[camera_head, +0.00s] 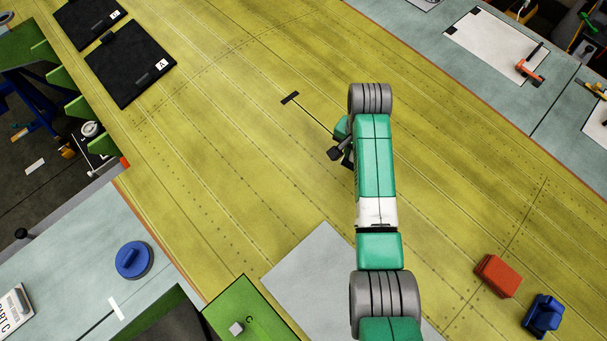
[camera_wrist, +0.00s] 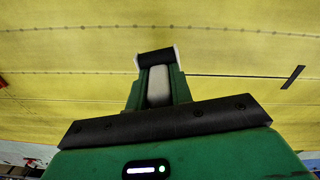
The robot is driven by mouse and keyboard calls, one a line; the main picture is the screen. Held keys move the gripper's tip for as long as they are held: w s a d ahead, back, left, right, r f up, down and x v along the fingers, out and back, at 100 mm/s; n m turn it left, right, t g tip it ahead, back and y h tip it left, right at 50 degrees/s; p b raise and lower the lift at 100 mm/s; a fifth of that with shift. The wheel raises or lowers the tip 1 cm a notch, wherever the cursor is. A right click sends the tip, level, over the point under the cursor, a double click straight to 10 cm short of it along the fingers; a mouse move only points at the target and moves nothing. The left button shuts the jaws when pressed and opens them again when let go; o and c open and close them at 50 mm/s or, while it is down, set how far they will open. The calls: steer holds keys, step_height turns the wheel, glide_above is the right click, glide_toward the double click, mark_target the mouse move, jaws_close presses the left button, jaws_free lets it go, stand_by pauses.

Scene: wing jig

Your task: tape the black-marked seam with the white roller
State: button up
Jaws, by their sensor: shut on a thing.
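My gripper (camera_wrist: 157,92) is shut on the white roller (camera_wrist: 158,84), whose pale body shows between the green fingers in the wrist view. A dark band with white ends crosses its far end. In the head view my arm hides most of the gripper and the roller. The seam (camera_head: 313,115) is a thin dark line on the yellow wing skin, with a short black bar (camera_head: 290,98) across its far-left end. In the wrist view the seam (camera_wrist: 235,75) runs from beside the roller to the black bar (camera_wrist: 292,77) at right. I cannot tell whether the roller touches the skin.
Black pads (camera_head: 131,65) lie at upper left. A grey sheet (camera_head: 310,270) lies on the skin at lower middle. A red block (camera_head: 497,275) and a blue tool (camera_head: 542,315) are at lower right. A blue round-based object (camera_head: 134,260) is on the left bench. The skin around the seam is clear.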

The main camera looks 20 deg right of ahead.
steer(key=d, duration=0.1)
steer(key=d+m, duration=0.1)
steer(key=d, duration=0.1)
steer(key=d+m, duration=0.1)
steer(key=shift+s+d+r, duration=0.2)
steer(key=shift+r, duration=0.15)
steer(key=shift+f, duration=0.1)
